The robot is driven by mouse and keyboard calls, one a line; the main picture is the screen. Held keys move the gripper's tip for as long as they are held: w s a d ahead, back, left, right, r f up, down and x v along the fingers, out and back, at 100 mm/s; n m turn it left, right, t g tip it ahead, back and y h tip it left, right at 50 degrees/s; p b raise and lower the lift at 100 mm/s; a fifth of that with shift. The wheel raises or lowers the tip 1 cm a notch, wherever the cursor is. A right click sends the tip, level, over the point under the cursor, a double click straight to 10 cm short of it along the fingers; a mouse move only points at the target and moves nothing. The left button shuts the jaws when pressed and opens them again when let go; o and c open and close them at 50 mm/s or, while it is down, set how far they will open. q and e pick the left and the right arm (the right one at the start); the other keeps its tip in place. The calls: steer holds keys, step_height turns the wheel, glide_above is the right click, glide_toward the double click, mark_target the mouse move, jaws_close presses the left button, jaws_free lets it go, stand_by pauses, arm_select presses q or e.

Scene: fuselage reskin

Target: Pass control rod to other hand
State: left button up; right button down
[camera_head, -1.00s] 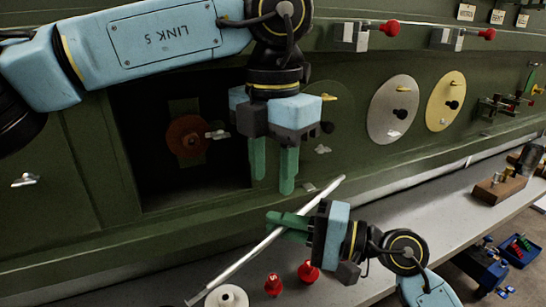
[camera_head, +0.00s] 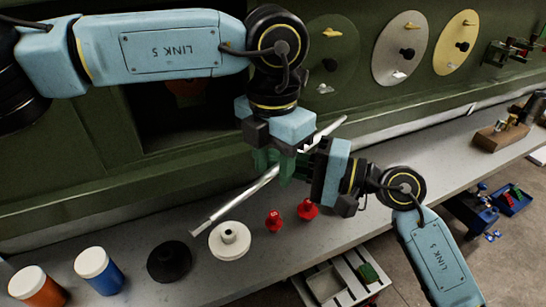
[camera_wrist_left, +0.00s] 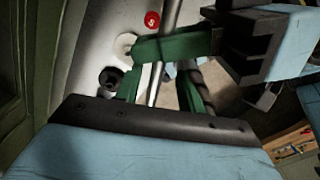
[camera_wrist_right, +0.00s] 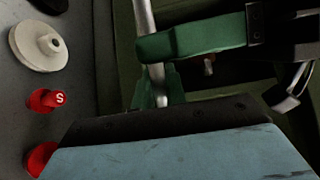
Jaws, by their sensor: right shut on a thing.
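The control rod (camera_head: 238,200) is a thin silver-grey bar slanting up to the right above the bench in the head view. My right gripper (camera_head: 292,170) comes in from the right and is shut on the rod near its upper part. My left gripper (camera_head: 272,172) points down from above, right beside the right fingers. In the left wrist view the rod (camera_wrist_left: 154,88) passes between my left green fingers, which stand apart with gaps on both sides. In the right wrist view the rod (camera_wrist_right: 145,17) runs up from my right fingers, behind a left finger (camera_wrist_right: 195,40).
A white flanged disc (camera_head: 229,241), a black disc (camera_head: 169,262), red knobs (camera_head: 307,209) and blue (camera_head: 98,270) and orange (camera_head: 38,288) jars stand on the grey bench (camera_head: 205,285). The green fuselage wall (camera_head: 60,200) rises behind. A wooden block (camera_head: 500,136) sits at right.

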arm_select(q)
jaws_close()
arm_select(e)
steer(key=c, duration=1.3)
jaws_free()
steer(key=shift+c, duration=0.2)
steer(key=shift+d, duration=0.1)
